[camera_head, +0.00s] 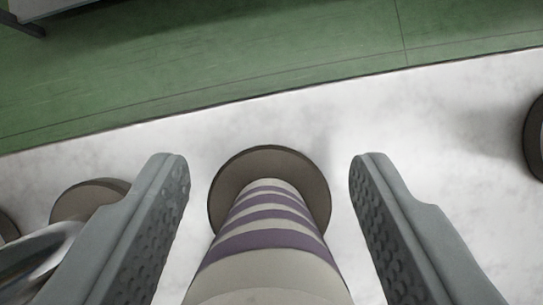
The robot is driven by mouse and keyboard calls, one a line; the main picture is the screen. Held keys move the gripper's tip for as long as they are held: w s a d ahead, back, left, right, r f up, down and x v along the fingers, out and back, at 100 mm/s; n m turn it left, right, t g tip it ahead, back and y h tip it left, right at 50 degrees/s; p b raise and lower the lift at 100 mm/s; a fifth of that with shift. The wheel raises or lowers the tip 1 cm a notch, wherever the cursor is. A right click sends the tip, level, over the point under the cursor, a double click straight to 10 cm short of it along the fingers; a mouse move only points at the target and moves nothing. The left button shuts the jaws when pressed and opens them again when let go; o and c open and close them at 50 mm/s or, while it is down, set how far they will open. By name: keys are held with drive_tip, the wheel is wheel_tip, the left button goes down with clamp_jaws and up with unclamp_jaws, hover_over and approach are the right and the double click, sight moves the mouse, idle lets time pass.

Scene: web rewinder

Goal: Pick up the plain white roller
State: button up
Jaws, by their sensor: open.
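My gripper (270,160) is open, with one grey ridged finger on each side of the picture. Between the fingers stands a roller with a cream body and purple bands (268,240). It rises toward the camera from a round brown base (225,195), with a visible gap to each finger. Its near end is cut off by the bottom edge. No plain white roller is seen in this view.
A shiny metal roller (38,260) is partly hidden at the lower left, near another brown round base (85,198). A brown disc (536,140) shows at the right edge. The pale surface (430,110) is otherwise bare, ending before a green floor (250,45).

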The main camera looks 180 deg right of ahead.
drive_tip(key=shift+f, duration=0.15)
drive_tip(key=shift+c, duration=0.2)
clamp_jaws()
drive_tip(key=shift+w, duration=0.1)
idle(1.1)
